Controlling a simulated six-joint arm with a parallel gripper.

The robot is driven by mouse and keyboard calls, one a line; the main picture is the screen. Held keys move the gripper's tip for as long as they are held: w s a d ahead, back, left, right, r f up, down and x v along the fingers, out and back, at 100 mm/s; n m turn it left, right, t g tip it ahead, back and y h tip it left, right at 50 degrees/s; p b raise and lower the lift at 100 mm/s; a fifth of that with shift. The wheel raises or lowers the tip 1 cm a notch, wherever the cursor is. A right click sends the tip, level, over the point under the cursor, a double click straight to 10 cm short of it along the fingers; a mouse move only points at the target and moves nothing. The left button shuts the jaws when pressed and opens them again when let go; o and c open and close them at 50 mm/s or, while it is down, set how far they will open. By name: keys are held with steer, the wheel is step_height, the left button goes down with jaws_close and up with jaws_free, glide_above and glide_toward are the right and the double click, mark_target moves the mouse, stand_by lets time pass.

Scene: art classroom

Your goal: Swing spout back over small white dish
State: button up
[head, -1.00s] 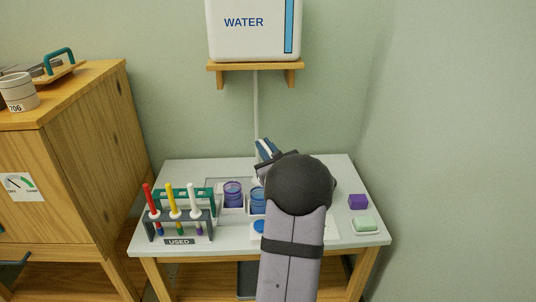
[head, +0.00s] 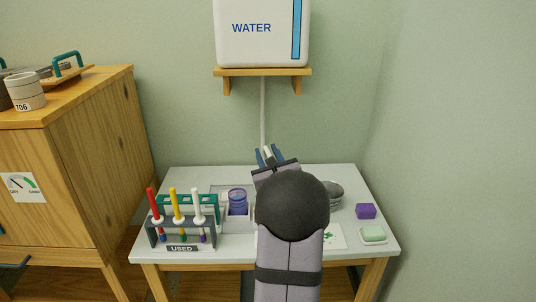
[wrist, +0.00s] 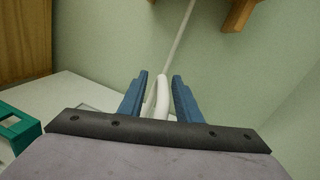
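A curved white spout (wrist: 162,98) stands up between my fingers in the wrist view, below the pale pipe on the wall. My gripper (wrist: 160,88) is open, with one blue finger on each side of the spout and narrow gaps visible beside it. In the head view my gripper (head: 268,152) is at the back of the grey-white table (head: 190,174), pointing at the wall. My arm covers the middle of the table. I cannot make out a separate empty white dish; a small pale dish (head: 384,241) at the right front holds a green block.
A purple jar (head: 238,204) stands left of my arm, beside a rack (head: 180,234) of coloured brushes marked USED. The WATER tank (head: 262,30) sits on a shelf above.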

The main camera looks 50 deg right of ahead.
steer(key=shift+s, duration=0.1)
steer(key=shift+s+a, duration=0.2)
steer(key=shift+s, duration=0.25)
steer(key=v, duration=0.6)
steer(key=shift+a, duration=0.15)
steer(key=shift+r, duration=0.2)
steer(key=c, duration=0.7)
step_height(320, 180, up, 4)
steer(key=n+p, duration=0.3)
steer(key=shift+s+a+f+n+t+y, duration=0.15)
steer(key=shift+f+n+t+y, duration=0.05)
steer(key=shift+n+t+y, duration=0.1)
jaws_close()
steer(key=s+d+f+n+y+p, duration=0.1)
steer(key=s+d+n+p, duration=0.1)
steer(key=s+n, duration=0.3)
steer(key=s+d+f+n+y+p, duration=0.1)
steer(key=s+n, duration=0.4)
steer(key=n, duration=0.7)
steer(key=shift+s+d+t+y+p, duration=0.35)
steer(key=shift+d+y+p, duration=0.35)
steer(key=shift+p, duration=0.3)
